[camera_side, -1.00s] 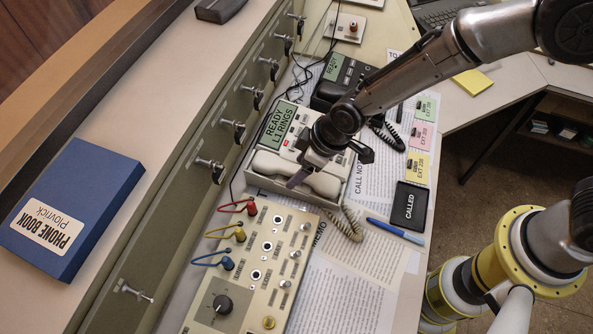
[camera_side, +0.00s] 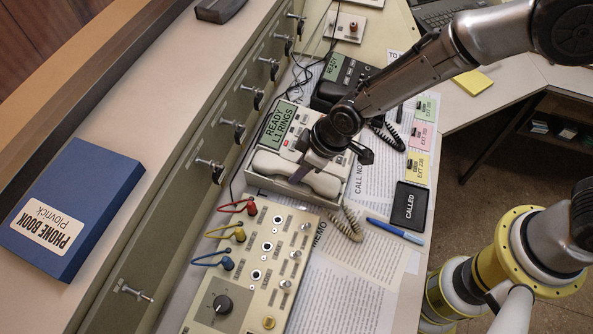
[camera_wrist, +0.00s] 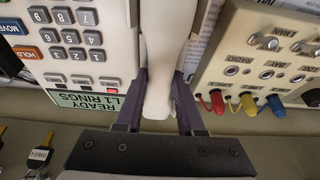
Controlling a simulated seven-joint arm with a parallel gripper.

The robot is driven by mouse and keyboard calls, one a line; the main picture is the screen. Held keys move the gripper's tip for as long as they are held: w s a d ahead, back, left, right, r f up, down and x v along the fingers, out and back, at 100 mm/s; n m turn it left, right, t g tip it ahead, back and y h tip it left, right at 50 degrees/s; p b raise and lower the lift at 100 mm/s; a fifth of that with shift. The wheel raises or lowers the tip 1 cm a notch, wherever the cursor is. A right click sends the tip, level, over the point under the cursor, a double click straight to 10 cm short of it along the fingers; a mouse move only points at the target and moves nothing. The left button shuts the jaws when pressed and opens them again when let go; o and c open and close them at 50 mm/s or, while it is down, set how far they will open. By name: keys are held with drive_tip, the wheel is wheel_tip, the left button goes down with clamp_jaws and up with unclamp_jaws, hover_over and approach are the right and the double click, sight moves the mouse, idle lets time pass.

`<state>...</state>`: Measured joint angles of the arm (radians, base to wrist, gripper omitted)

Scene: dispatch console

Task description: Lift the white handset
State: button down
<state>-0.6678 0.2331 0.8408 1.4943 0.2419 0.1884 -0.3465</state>
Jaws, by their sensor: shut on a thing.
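The white handset (camera_side: 269,164) lies across the front of the white phone (camera_side: 280,128), whose screen reads "READY L1 RINGS". My gripper (camera_side: 303,173) is over the middle of the handset, with its fingers reaching down around it. In the wrist view the handset (camera_wrist: 158,62) runs between the two dark fingers of my gripper (camera_wrist: 161,105), which are shut on it. The handset appears to rest at the phone's cradle; I cannot tell any gap beneath it. A coiled cord (camera_side: 347,226) trails from its right end.
A beige jack panel (camera_side: 262,262) with red, yellow and blue plugs stands close in front. A black phone (camera_side: 340,80) is behind. A blue pen (camera_side: 394,231) and a black "CALLED" pad (camera_side: 409,206) lie to the right. A blue phone book (camera_side: 72,208) lies at the left.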

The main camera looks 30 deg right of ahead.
sight(292, 167)
drive_tip(key=shift+r, duration=0.4)
wheel_tip(292, 167, up, 4)
drive_tip(key=shift+s+d+f, duration=0.1)
drive_tip(key=shift+f, duration=0.1)
drive_tip(key=s+d+r, duration=0.4)
drive_tip(key=s+r, duration=0.1)
drive_tip(key=r, duration=0.2)
drive_tip(key=s+d+r, duration=0.4)
drive_tip(key=s+r, duration=0.1)
drive_tip(key=r, duration=0.2)
drive_tip(key=shift+s+d, duration=0.25)
drive_tip(key=shift+d, duration=0.1)
drive_tip(key=shift+r+m, duration=0.1)
drive_tip(key=shift+m, duration=0.2)
